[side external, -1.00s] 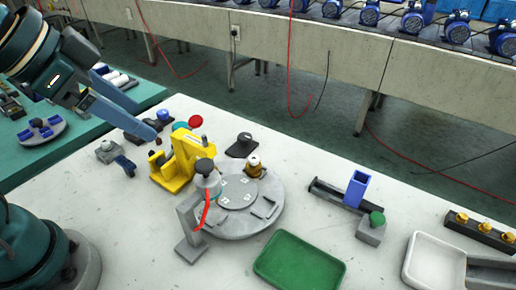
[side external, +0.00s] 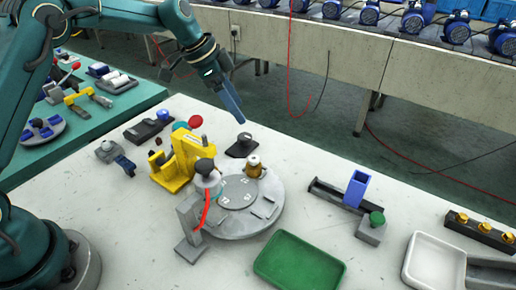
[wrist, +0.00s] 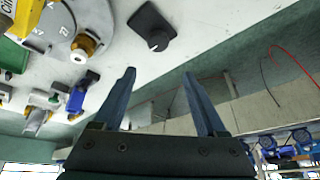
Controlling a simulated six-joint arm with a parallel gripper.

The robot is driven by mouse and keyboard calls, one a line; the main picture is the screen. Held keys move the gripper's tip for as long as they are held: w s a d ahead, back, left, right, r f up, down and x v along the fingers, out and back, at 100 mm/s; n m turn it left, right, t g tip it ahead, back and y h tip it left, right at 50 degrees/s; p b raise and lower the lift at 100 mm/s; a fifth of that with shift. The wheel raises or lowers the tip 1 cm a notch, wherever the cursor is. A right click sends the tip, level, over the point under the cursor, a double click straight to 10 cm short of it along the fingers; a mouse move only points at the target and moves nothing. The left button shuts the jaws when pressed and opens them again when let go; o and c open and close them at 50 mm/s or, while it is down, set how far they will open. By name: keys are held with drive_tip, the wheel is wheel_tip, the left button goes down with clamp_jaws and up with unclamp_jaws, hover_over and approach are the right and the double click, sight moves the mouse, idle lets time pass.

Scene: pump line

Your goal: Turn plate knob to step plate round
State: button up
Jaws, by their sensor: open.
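A round grey plate (side external: 268,219) with marked flat pads lies on the white table; part of it shows in the wrist view (wrist: 62,18). A brass piece with a white cap (side external: 253,162) stands at its rim, also in the wrist view (wrist: 84,44). A small black knob on a dark flat base (side external: 241,146) sits behind the plate; it shows in the wrist view (wrist: 154,30) ahead of my fingers. I cannot tell which is the plate knob. My gripper (side external: 239,117) is open and empty, above the knob's far side; both fingers show in the wrist view (wrist: 158,75).
A yellow fixture (side external: 180,160) and a grey post with a red hose (side external: 190,222) stand left of the plate. A green tray (side external: 298,262) is in front, and a blue block on a rail (side external: 356,188) is to the right. A conveyor (side external: 300,45) runs behind.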

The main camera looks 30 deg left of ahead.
sight(244, 136)
drive_tip(key=shift+g, duration=0.5)
drive_tip(key=f, duration=0.7)
drive_tip(key=shift+w+d, duration=0.25)
drive_tip(key=shift+d, duration=0.05)
drive_tip(key=shift+w+d+f, duration=0.15)
drive_tip(key=shift+w+f, duration=0.05)
drive_tip(key=shift+f, duration=0.35)
clamp_jaws()
